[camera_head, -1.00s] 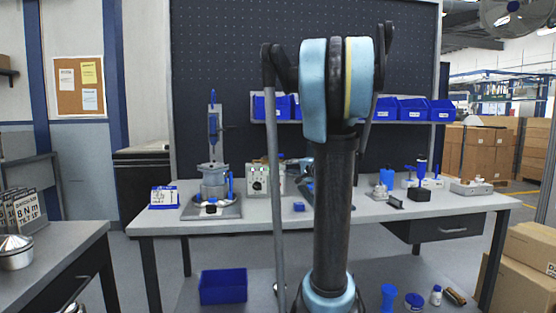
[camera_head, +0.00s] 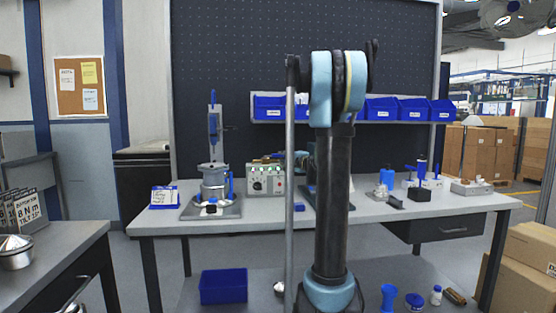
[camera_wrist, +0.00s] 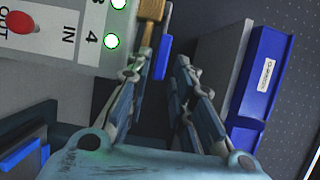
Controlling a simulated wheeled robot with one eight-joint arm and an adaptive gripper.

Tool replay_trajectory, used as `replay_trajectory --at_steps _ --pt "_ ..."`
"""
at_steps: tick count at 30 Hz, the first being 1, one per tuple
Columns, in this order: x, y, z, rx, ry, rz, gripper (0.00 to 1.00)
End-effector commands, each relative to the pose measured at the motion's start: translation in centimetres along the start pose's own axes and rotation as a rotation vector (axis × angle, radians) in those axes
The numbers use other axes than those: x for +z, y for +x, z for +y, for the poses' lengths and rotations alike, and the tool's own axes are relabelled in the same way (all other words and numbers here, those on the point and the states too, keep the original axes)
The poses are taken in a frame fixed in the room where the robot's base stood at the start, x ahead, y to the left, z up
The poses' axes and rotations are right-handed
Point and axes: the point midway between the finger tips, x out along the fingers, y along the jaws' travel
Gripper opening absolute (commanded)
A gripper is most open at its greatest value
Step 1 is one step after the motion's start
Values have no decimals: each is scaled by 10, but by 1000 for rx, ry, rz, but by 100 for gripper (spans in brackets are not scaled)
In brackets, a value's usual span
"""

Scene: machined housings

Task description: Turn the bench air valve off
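A light grey-green panel box (camera_head: 267,181) stands on the bench left of my arm, with brass fittings (camera_head: 264,160) along its top. In the wrist view the box (camera_wrist: 75,40) shows at upper left with IN and OUT markings, a red knob and green lights. A brass fitting (camera_wrist: 151,12) and a blue lever-like piece (camera_wrist: 162,58) show at its edge; I take these as the air valve. My gripper (camera_wrist: 159,67) is open, its fingertips just short of the brass fitting and on either side of the blue piece. Contact cannot be told. The head view mostly hides my gripper behind my arm.
A press-like fixture (camera_head: 213,180) and a blue-edged card stand (camera_head: 164,196) are left of the box. Blue bins (camera_head: 412,108) line the back shelf; one blue bin (camera_wrist: 262,80) is close right of my gripper. Small blue and black tools stand at bench right.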

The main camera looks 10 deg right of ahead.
Motion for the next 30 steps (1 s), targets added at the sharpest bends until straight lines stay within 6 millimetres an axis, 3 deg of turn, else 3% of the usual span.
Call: replay_trajectory --at_steps 6,12,25,28,30 --pt "1 37 0 0 0 -2 22" --pt "1 58 0 1 0 -1 22" --pt "0 65 0 1 0 0 22" --pt "0 64 0 1 0 0 0" --pt "0 64 0 1 -1 0 0"
